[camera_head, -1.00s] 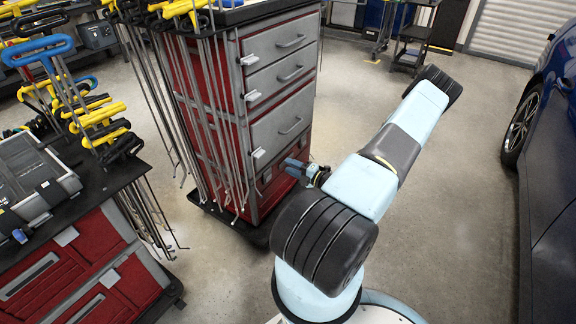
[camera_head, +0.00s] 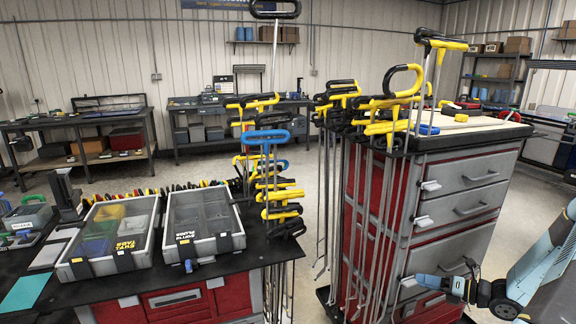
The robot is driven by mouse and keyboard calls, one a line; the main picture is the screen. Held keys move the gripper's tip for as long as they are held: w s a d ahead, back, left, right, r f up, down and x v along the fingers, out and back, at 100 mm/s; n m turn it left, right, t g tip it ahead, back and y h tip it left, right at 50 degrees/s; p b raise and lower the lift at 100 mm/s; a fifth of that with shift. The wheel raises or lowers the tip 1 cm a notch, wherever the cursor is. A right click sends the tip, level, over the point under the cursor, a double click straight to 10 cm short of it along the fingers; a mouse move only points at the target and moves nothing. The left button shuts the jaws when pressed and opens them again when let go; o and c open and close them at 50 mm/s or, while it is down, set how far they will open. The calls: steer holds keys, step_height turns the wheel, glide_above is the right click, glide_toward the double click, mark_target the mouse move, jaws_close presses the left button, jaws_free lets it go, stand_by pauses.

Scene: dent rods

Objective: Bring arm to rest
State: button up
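My arm (camera_head: 540,262) shows at the lower right edge, a light blue link with dark joints, partly cut off by the frame. My gripper (camera_head: 428,282) is at the lower right, pointing left. It appears in front of the lower drawers of the red and grey tool cart (camera_head: 462,208). It is small and dark here, so I cannot tell whether its fingers are open or shut. I see nothing held in it. The gap between it and the cart cannot be judged.
Long dent rods (camera_head: 370,225) with yellow and black handles hang along the cart's left side. A black-topped red cabinet (camera_head: 180,306) at the left carries two clear-lidded cases and more rods, one blue-handled (camera_head: 265,137). Workbenches (camera_head: 75,128) stand along the back wall, with open floor before them.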

steer(key=s+a+r+n+g+h, duration=0.35)
steer(key=a+r+n, duration=0.35)
steer(key=r+n, duration=0.3)
steer(key=s+a+r+n+g+h, duration=0.2)
steer(key=s+a+r+n+g, duration=0.25)
steer(key=a+r+n, duration=0.5)
steer(key=s+a+r+n+t+h, duration=0.1)
steer(key=s+r+n+t+h, duration=0.1)
steer(key=s+r+n, duration=0.6)
steer(key=s+a+r+n+t+h, duration=0.1)
steer(key=s+r+n+t+h, duration=0.1)
steer(key=s+r+n+h, duration=0.2)
steer(key=shift+s+a+r+n+h, duration=0.35)
steer(key=shift+s+r+n, duration=1.65)
steer(key=shift+r, duration=0.85)
steer(key=shift+w, duration=0.15)
